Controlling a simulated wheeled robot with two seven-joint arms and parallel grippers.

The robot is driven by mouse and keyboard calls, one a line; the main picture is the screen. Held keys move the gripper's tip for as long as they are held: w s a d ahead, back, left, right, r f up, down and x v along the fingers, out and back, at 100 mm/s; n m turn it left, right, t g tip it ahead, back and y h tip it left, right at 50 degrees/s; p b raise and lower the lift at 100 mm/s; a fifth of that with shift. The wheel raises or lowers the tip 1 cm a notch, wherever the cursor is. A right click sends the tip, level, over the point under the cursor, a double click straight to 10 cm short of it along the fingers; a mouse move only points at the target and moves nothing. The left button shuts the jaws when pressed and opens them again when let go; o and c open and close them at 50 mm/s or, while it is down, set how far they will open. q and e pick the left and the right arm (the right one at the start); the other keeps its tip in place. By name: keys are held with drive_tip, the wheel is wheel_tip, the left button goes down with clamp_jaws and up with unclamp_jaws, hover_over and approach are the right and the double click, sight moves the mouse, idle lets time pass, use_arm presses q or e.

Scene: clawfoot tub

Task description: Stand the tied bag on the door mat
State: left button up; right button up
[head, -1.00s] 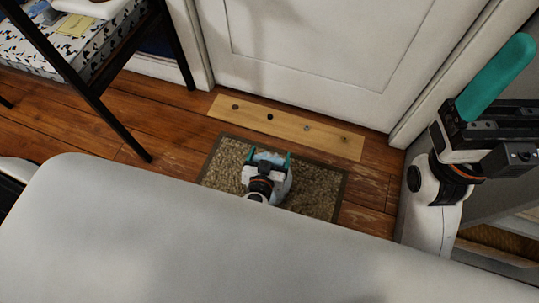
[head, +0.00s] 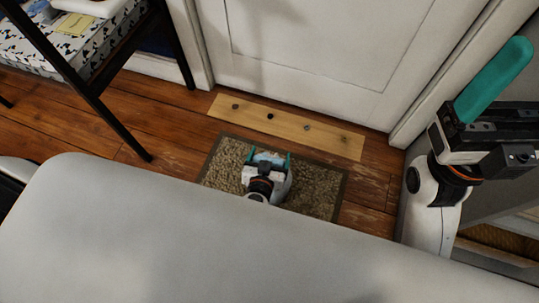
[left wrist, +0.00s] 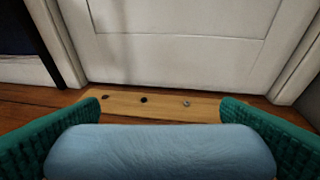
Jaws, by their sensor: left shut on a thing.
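The tied bag (left wrist: 160,152) is light blue and fills the space between my teal fingers in the left wrist view. In the head view only a small light blue part of the bag (head: 267,157) shows past my left gripper (head: 268,160). That gripper is shut on the bag, over the brown speckled door mat (head: 318,189) with its dark border. I cannot tell whether the bag's underside touches the mat; its lower part and its tie are hidden. My right gripper (head: 495,80) is raised at the right, away from the mat, seen side-on; its opening is unclear.
A wooden threshold strip (head: 338,137) lies between the mat and a closed white door (head: 310,45). A black-legged frame (head: 95,105) stands at the left by a patterned box (head: 75,48). Bare wood floor (head: 180,150) lies left of the mat.

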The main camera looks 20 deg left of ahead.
use_arm(q)
drive_tip(key=shift+f, duration=0.25)
idle(0.5)
drive_tip(key=o, duration=1.7)
drive_tip(key=shift+f, duration=0.1)
drive_tip(key=shift+s, duration=0.1)
